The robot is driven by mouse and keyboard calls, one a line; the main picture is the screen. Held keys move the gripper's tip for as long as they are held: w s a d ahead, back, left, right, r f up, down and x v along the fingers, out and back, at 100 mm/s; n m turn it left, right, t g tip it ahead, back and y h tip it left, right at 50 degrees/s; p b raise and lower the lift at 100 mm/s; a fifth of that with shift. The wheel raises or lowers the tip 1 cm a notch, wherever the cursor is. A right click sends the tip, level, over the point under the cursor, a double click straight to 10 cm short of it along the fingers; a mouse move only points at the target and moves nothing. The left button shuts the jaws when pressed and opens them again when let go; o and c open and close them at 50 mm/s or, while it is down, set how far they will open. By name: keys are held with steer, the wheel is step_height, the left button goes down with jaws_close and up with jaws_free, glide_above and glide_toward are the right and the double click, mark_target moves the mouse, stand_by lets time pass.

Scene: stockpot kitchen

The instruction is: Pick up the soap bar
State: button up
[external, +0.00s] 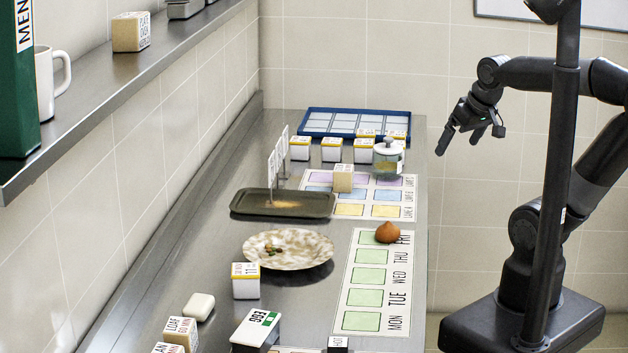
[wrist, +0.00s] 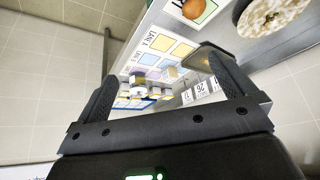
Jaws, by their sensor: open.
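The soap bar (external: 199,307) is a small white rounded block. It lies on the steel counter at the lower left of the external view, between a plate and a block lettered LOAF. I do not see it in the wrist view. My gripper (external: 469,142) is open and empty, raised in the air off the right side of the counter, far from the soap. In the wrist view my gripper (wrist: 165,78) shows two spread fingers with nothing between them.
A speckled plate (external: 310,252) with scraps, a white block (external: 245,288), the LOAF block (external: 180,332) and an EGG box (external: 256,330) surround the soap. A dark tray (external: 245,203), glass jar (external: 388,158) and brown bulb-shaped item (external: 387,232) stand farther back. A shelf (external: 95,85) overhangs the left.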

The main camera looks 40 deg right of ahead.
steer(key=w+a+r+n+y, duration=0.1)
steer(key=w+a+r+n, duration=0.1)
steer(key=w+a, duration=0.95)
steer(key=n+g+y, duration=0.2)
steer(key=n, duration=0.4)
glide_above(199, 302)
steer(key=s+d, duration=0.3)
steer(key=s, duration=0.1)
step_height(199, 302, down, 15)
steer(key=x, duration=1.1)
steer(key=shift+w+d, duration=0.1)
steer(key=shift+w, duration=0.1)
steer(key=shift+c, duration=0.3)
